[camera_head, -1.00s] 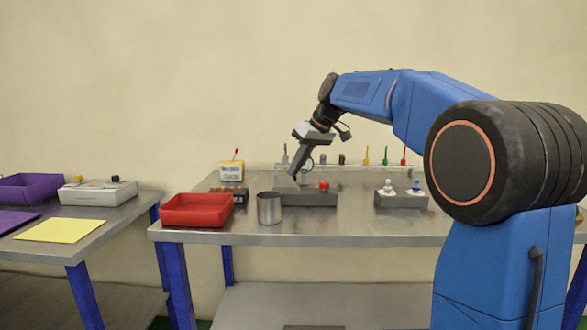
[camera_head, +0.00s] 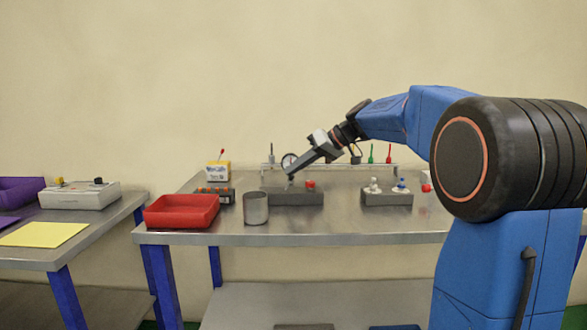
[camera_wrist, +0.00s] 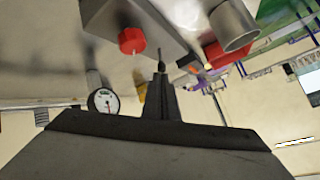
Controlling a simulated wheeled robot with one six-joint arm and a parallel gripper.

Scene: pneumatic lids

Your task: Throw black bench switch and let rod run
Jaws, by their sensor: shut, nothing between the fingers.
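A dark grey bench block (camera_head: 296,198) carries a red knob (camera_head: 310,184) on its right part. The block (camera_wrist: 165,22) and red knob (camera_wrist: 131,40) also show in the wrist view. My gripper (camera_head: 291,177) is shut and empty, slanting down to the left with its tips at the top of the block's left part. In the wrist view the shut fingertips (camera_wrist: 161,78) have a thin grey stem just beyond them; whether they touch it I cannot tell. I cannot make out a black switch on this block, as my fingers cover that spot. No rod is clearly identifiable.
A metal cup (camera_head: 256,208) and red tray (camera_head: 181,211) stand left of the block. A dial gauge (camera_head: 289,160) and tool rack are behind. A white box (camera_head: 80,196) with yellow and black knobs is on the left table.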

